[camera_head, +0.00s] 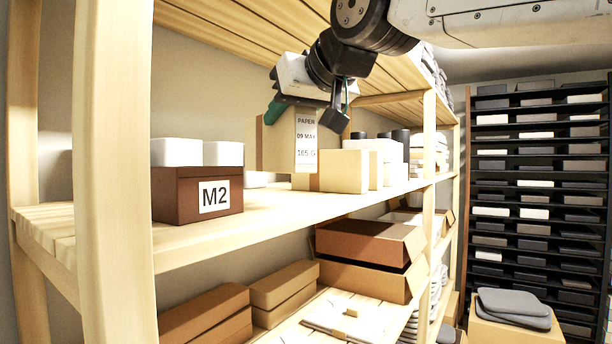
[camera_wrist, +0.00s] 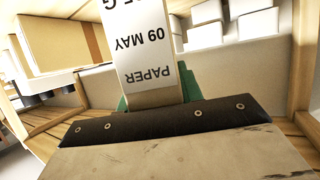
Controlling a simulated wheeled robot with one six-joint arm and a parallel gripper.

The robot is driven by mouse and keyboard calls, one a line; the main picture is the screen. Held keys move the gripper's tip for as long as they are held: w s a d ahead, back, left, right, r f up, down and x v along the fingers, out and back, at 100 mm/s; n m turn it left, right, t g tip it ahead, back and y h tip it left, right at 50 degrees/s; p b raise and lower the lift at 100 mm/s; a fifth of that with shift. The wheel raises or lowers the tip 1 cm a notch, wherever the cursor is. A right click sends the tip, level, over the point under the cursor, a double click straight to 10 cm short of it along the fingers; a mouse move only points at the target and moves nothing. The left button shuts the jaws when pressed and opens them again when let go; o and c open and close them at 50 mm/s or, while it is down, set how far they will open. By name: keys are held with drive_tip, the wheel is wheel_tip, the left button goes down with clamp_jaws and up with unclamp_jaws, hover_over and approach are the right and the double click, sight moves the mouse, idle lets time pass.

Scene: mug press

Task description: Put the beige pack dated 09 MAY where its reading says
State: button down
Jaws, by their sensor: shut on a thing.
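The beige pack (camera_head: 306,160) carries a white label (camera_head: 305,135) reading PAPER, 09 MAY and what looks like 165 G. My gripper (camera_head: 307,110) is shut on the pack's top and holds it upright over the middle shelf. In the wrist view, the label (camera_wrist: 147,40) appears upside down between the green finger pads. I cannot tell whether the pack's bottom touches anything below it. A brown box marked M2 (camera_head: 180,195) stands on the same shelf, left of the pack.
White blocks (camera_head: 176,152) show at the M2 box. Beige boxes (camera_head: 345,171) and dark cylinders (camera_head: 400,140) stand right of the pack. Bare shelf (camera_head: 270,212) runs along the front. A wooden post (camera_head: 112,150) stands at the left. Brown cartons (camera_head: 362,240) sit on the shelf below.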

drive_tip(key=shift+w+f, duration=0.8)
drive_tip(key=shift+w, duration=1.7)
drive_tip(key=shift+w+f, duration=0.8)
drive_tip(key=shift+w, duration=1.7)
drive_tip(key=shift+w+f, duration=0.8)
drive_tip(key=shift+w, duration=1.7)
drive_tip(key=shift+f, duration=0.15)
drive_tip(key=c, duration=0.9)
unclamp_jaws()
drive_tip(key=shift+s+d+r, duration=0.1)
drive_tip(key=shift+s+r, duration=0.05)
drive_tip(key=shift+r, duration=0.05)
drive_tip(key=v, duration=1.1)
drive_tip(key=shift+s+d, duration=0.25)
drive_tip(key=shift+s, duration=0.05)
